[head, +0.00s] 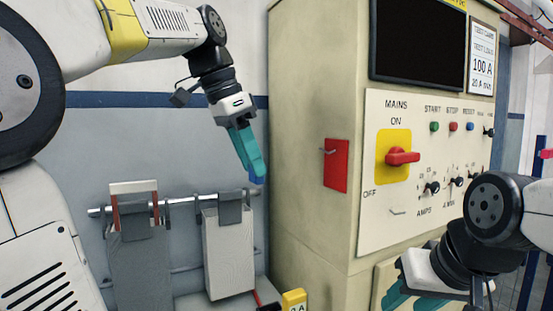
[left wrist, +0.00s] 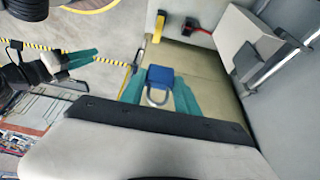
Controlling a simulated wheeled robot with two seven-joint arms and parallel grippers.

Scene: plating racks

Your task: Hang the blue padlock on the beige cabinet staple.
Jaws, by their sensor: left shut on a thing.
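My left gripper (head: 255,178) is shut on the blue padlock (left wrist: 160,76), clear of the cabinet's left side in the head view. In the left wrist view the padlock body sits between the teal fingertips, its grey shackle (left wrist: 157,97) toward the camera. In the head view only a small blue part of it shows (head: 257,180). The beige cabinet (head: 300,90) has a red plate with a small metal staple (head: 328,151) on its left side, right of my left gripper. Another small metal piece (head: 397,212) is on the front panel. My right gripper (head: 415,297) is open, low at the right.
The cabinet front has a red mains switch (head: 402,157), knobs and buttons. Free space lies between my left gripper and the red plate.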

